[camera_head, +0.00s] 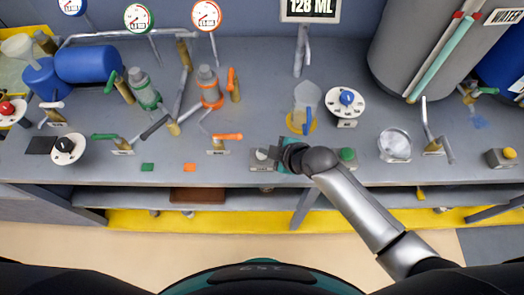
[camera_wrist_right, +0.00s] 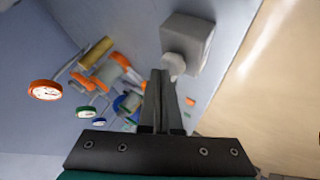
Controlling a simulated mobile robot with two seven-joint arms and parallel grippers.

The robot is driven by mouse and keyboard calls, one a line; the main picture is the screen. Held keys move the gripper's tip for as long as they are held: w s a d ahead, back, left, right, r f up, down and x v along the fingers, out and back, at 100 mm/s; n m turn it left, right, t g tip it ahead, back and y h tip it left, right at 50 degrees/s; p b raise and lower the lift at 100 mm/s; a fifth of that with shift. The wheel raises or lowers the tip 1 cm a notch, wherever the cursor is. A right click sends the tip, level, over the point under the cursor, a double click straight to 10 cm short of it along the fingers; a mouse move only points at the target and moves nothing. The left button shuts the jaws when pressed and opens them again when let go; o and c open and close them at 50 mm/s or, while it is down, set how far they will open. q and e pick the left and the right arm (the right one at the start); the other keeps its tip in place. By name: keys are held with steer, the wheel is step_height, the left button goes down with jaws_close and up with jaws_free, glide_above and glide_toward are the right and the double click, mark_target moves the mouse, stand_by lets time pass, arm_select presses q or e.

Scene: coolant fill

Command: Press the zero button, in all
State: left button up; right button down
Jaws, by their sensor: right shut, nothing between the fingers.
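The zero button (camera_head: 262,154) is a pale round button on a small grey box at the front of the bench, left of my right gripper. In the right wrist view the pale button (camera_wrist_right: 173,66) sticks out from its grey box (camera_wrist_right: 188,40). My right gripper (camera_head: 271,154) is shut and empty, with its fingertips close beside the button. In the wrist view its closed fingers (camera_wrist_right: 160,76) overlap the button's edge; I cannot tell whether they touch it. The display (camera_head: 310,7) reads 128 ML. My left gripper is not in view.
A green button (camera_head: 347,155) stands right of my right gripper. A clear jug with a blue handle (camera_head: 306,105) stands behind it on a yellow ring. A white dial with a blue knob (camera_head: 346,99), a glass dish (camera_head: 395,145) and an orange-handled valve (camera_head: 226,137) are nearby.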

steer(key=shift+f, duration=0.45)
steer(key=shift+r, duration=0.1)
stand_by(0.4)
steer(key=shift+r+p, duration=0.75)
steer(key=shift+r, duration=0.1)
steer(key=shift+r, duration=0.1)
step_height(320, 180, up, 5)
steer(key=p, duration=0.5)
stand_by(0.5)
